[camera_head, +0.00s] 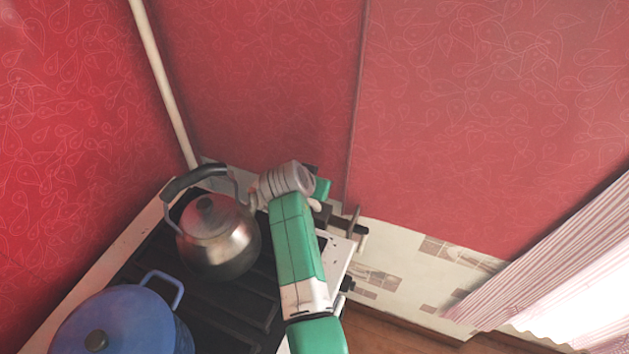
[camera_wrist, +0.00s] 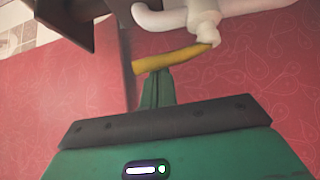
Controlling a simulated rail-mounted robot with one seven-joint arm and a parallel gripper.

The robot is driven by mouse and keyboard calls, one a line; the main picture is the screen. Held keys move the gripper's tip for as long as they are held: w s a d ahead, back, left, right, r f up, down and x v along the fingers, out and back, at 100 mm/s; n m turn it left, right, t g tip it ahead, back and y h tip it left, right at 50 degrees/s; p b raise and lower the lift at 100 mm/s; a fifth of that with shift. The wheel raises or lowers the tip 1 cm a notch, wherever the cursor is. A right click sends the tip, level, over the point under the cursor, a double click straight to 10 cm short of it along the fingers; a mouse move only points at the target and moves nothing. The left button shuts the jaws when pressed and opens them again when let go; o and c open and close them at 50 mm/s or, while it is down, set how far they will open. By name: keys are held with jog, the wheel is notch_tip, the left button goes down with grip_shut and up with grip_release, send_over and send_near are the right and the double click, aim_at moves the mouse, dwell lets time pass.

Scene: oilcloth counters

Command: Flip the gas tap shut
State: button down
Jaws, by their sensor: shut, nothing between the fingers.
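The gas tap shows in the wrist view as a yellow lever (camera_wrist: 175,59) on a white valve body (camera_wrist: 204,22), joined to a white pipe (camera_wrist: 255,7). The lever lies nearly level in the picture, its free end to the left. My gripper (camera_wrist: 157,74) is shut and empty. Its fingertips are right at the lever's lower edge in the picture, near the free end; I cannot tell whether they touch. In the head view my arm hides the tap and most of the gripper.
A steel kettle (camera_head: 213,238) stands on the stove (camera_head: 222,313), close left of my arm. A blue pot (camera_head: 122,325) stands nearer. Red patterned walls (camera_head: 480,110) close in behind. A dark fixture (camera_wrist: 90,25) is at the wrist view's upper left.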

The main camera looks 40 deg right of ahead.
jog(key=shift+a, duration=0.2)
jog(key=shift+s+a+p, duration=0.3)
jog(key=shift+a+p, duration=0.6)
jog(key=shift+p, duration=0.3)
jog(key=shift+a+p, duration=0.35)
jog(key=shift+a, duration=0.6)
jog(key=shift+w+a+f, duration=0.1)
notch_tip(320, 180, up, 8)
jog(key=w+a+p, duration=0.1)
jog(key=a+p, duration=0.1)
jog(key=shift+a, duration=0.3)
jog(key=shift+w, duration=0.1)
